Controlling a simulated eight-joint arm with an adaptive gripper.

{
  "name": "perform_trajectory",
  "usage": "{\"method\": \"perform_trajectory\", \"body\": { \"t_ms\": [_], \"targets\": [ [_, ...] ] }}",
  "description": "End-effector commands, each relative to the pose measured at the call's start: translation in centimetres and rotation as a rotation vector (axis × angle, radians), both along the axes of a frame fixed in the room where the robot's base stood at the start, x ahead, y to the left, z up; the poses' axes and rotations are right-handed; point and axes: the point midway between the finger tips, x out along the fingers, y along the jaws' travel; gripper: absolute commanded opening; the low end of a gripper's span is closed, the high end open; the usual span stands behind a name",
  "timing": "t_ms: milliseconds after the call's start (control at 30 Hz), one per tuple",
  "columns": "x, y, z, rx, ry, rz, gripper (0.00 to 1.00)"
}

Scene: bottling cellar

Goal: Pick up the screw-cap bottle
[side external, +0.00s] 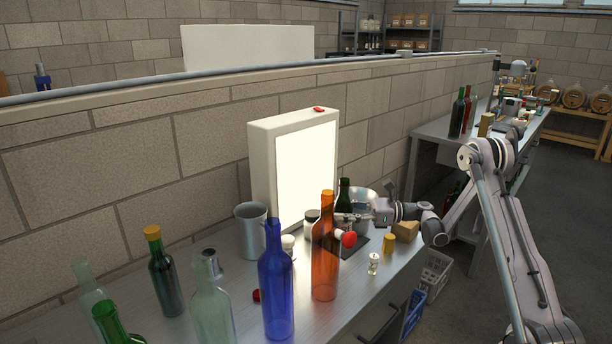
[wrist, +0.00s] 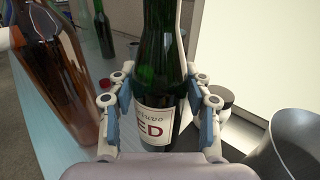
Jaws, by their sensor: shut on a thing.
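My gripper (wrist: 159,102) is shut on a dark green bottle (wrist: 164,45) with a white label reading "ED" in red. The fingers press on both sides at label height, and the bottle looks upright. In the side view the green bottle (side external: 344,192) stands behind the orange bottle, in front of the light panel, with my gripper (side external: 345,217) at it. Its base is hidden, so I cannot tell whether it touches the table. Its mouth is cut off in the wrist view and too small in the side view to tell the cap type.
An orange bottle (side external: 325,262) stands close in front, also left in the wrist view (wrist: 55,75). A metal pot (wrist: 297,140) and a jar (wrist: 218,95) are near on the right. The lit panel (side external: 305,170) stands behind. Several bottles crowd the table's left.

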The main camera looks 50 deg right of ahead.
Motion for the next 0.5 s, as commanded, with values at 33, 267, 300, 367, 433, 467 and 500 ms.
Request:
{"method": "perform_trajectory", "body": {
  "t_ms": [33,267,300,367,433,467,500],
  "targets": [
    [-0.4,-0.4,0.4,0.001,-0.001,-0.002,0.01],
    [-2.1,-1.9,1.7,0.001,-0.001,-0.002,0.01],
    [-2.4,-2.1,2.0,0.001,-0.001,-0.002,0.01],
    [-2.7,-2.5,2.3,0.001,-0.001,-0.002,0.01],
    [-3.2,-2.9,2.6,0.001,-0.001,-0.001,0.01],
    [-3.3,-3.0,2.7,0.001,-0.001,-0.001,0.01],
    [-3.5,-3.2,2.9,0.001,-0.001,-0.001,0.01]
  ]
}}
